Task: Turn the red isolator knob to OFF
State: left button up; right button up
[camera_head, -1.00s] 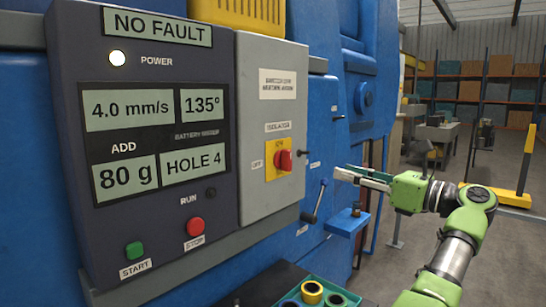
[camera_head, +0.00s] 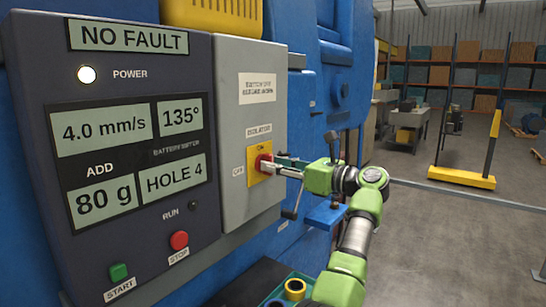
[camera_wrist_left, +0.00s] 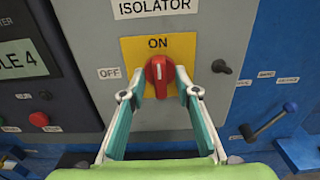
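The red isolator knob (camera_wrist_left: 159,72) sits on a yellow plate (camera_wrist_left: 185,47) in the left wrist view. Its handle is upright, in line with the ON label above; the OFF label (camera_wrist_left: 109,73) is left of the plate. In the head view the knob (camera_head: 262,164) is partly covered by my left gripper (camera_head: 272,165). In the left wrist view the gripper (camera_wrist_left: 158,95) is open, one fingertip on each side of the knob's lower part, with visible gaps. My right gripper is in neither view.
The grey isolator box (camera_head: 236,205) adjoins a dark panel (camera_head: 40,170) with green START (camera_head: 118,271) and red STOP (camera_head: 179,240) buttons. A lever (camera_head: 292,203) and a blue bracket (camera_head: 324,215) stick out to the right. A tray (camera_head: 272,300) lies below.

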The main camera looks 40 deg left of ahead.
pick_arm(q)
jog(key=shift+a, duration=0.5)
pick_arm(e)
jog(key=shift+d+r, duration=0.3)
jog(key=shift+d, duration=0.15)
pick_arm(q)
grip_shut()
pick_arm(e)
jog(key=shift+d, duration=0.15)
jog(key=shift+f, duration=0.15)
pick_arm(q)
jog(key=shift+s+f+n+b, duration=0.1)
jog(key=shift+n+b, duration=2.15)
jog(key=shift+n, duration=0.75)
jog(key=shift+s+f+n+b, duration=0.1)
jog(key=shift+n+b, duration=2.15)
jog(key=shift+n, duration=0.75)
jog(key=shift+s+f+n+b, duration=0.1)
jog(key=shift+n+b, duration=2.15)
jog(key=shift+n, duration=0.75)
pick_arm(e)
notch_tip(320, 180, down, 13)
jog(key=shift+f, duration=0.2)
